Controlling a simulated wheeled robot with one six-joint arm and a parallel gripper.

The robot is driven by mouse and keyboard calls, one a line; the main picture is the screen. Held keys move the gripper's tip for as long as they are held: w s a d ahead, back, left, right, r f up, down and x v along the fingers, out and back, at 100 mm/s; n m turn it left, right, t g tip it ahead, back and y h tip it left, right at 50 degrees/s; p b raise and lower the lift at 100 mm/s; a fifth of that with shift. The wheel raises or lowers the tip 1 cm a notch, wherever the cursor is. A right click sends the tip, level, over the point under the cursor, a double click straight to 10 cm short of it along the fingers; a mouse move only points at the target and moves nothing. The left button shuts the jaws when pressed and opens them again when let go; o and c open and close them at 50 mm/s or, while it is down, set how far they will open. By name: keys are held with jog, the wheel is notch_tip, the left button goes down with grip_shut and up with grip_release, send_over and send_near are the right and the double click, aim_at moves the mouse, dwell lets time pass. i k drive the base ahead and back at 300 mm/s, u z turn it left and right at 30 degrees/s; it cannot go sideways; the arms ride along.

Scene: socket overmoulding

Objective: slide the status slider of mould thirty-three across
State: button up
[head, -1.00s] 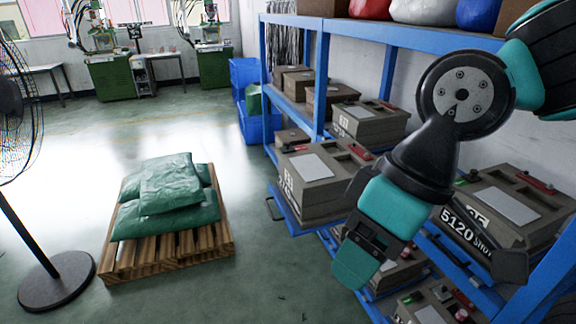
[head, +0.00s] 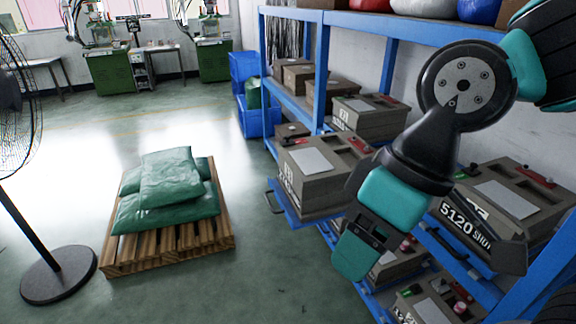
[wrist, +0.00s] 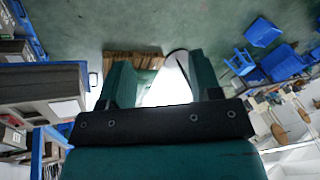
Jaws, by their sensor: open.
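Several grey-brown moulds stand on the blue rack. The near right mould (head: 500,195) carries a white "5120 SHOT" marking, with its number partly hidden. A red slider piece (head: 537,177) and a small green patch show on its top. The mould left of my arm (head: 318,172) has a red piece (head: 360,146) on top; its number is too small to read surely. I cannot tell which mould is thirty-three. My gripper (head: 355,256) hangs in front of the rack, pointing down, apart from the sliders. In the wrist view its two teal fingers (wrist: 160,78) are spread, with nothing between them.
A wooden pallet (head: 170,252) with green sacks (head: 168,190) stands on the floor at left, beside a fan (head: 55,272). Blue rack posts and shelves (head: 317,80) surround the moulds. Blue bins (head: 258,120) stand behind. The floor between pallet and rack is clear.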

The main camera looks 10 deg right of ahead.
aim_at(288, 142)
jog(key=k, duration=0.65)
jog(key=u, duration=0.5)
jog(key=i, duration=1.7)
jog(key=z, duration=0.35)
